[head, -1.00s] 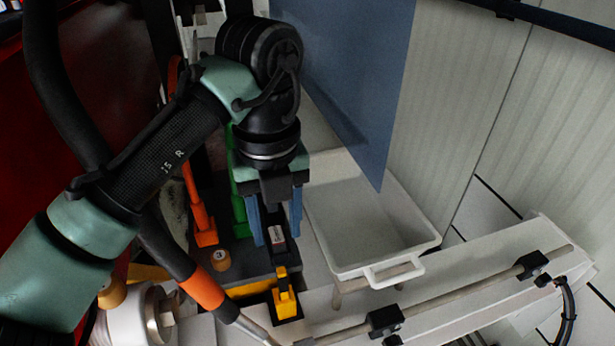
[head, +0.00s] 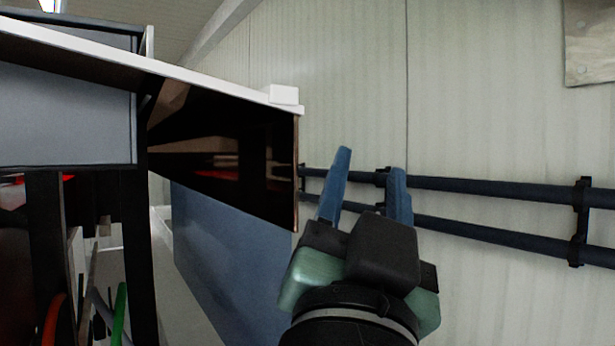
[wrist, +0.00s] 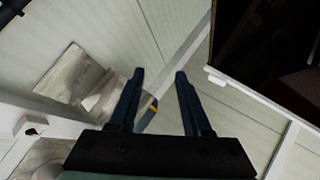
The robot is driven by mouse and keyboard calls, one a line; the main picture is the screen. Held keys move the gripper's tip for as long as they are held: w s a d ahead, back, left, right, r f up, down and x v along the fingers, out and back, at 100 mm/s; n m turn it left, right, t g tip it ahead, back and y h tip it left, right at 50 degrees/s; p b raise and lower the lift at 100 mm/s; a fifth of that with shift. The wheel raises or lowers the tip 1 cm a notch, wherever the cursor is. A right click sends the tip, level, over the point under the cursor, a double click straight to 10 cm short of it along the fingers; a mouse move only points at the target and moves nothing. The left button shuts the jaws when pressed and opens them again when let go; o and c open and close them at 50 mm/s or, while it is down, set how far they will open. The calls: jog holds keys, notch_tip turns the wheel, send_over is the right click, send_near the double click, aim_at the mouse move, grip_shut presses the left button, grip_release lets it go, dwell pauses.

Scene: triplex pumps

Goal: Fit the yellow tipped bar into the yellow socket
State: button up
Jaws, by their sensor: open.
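My gripper (head: 370,162) points upward in the head view, in front of the pale wall. Its two blue fingers are apart, with nothing between them. It also shows in the wrist view (wrist: 159,74), open and empty. The yellow tipped bar and the yellow socket cannot be made out in either current view. In the wrist view, a small yellow patch lies behind the fingers; I cannot tell what it is.
A dark blue panel (head: 225,265) hangs left of my gripper. A dark glossy box with a white top edge (head: 235,150) juts out above it. Dark pipes (head: 480,187) run along the wall at right. Parts of an orange bar (head: 53,322) and a green bar (head: 120,315) show at lower left.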

jog(key=s+a+r+n+t+y, duration=0.2)
jog(key=s+a+n+t+y, duration=0.2)
jog(key=s+n, duration=0.3)
jog(key=shift+a+r+n+y, duration=0.2)
jog(key=shift+a+n+y, duration=0.3)
jog(key=shift+y, duration=0.4)
